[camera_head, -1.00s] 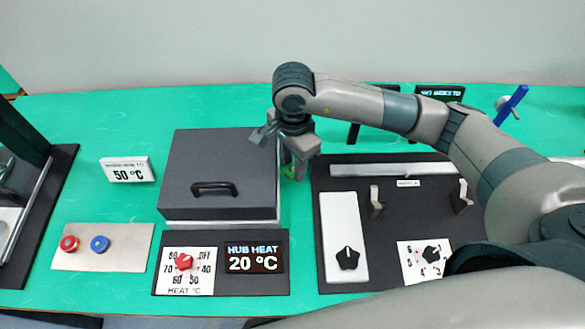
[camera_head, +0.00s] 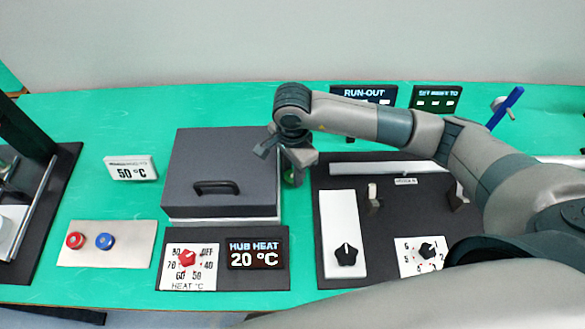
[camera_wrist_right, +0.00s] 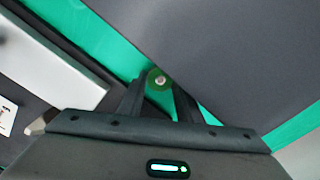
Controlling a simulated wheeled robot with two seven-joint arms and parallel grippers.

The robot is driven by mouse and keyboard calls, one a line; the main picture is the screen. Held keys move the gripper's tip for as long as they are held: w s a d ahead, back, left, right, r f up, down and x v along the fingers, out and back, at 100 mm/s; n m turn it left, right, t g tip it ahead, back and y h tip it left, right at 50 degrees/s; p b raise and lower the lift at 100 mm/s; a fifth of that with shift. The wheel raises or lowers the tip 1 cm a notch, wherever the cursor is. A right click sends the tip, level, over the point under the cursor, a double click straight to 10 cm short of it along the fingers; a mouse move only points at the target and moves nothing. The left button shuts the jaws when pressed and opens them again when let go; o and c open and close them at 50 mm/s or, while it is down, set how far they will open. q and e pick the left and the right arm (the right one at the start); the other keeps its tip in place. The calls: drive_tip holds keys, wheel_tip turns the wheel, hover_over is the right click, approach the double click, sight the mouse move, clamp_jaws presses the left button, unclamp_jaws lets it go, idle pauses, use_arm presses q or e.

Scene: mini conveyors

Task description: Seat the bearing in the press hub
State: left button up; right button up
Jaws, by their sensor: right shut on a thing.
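My right gripper (camera_head: 297,168) is beside the right side of a dark grey lidded box (camera_head: 222,160). It is shut on a small green round piece with a pale centre (camera_wrist_right: 158,78), low between the fingertips. The piece also shows in the head view (camera_head: 291,178). I cannot tell whether it is the bearing. The press hub cannot be made out; a dark frame with a metal rail (camera_head: 40,200), partly cut off, stands at the left edge. My left gripper is not in view.
The hub heat panel (camera_head: 255,254) reads 20 °C with a red dial (camera_head: 187,258); a sign (camera_head: 131,168) reads 50 °C. Red (camera_head: 75,240) and blue (camera_head: 105,241) buttons sit left. A dark board (camera_head: 385,225) lies right of the gripper. Green table between buttons and box is clear.

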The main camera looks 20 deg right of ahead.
sight(292, 175)
drive_tip(key=shift+f, duration=0.1)
drive_tip(key=o, duration=0.8)
drive_tip(key=shift+r, duration=0.55)
wheel_tip(292, 175, up, 11)
drive_tip(key=b, duration=0.3)
drive_tip(key=shift+r, duration=0.1)
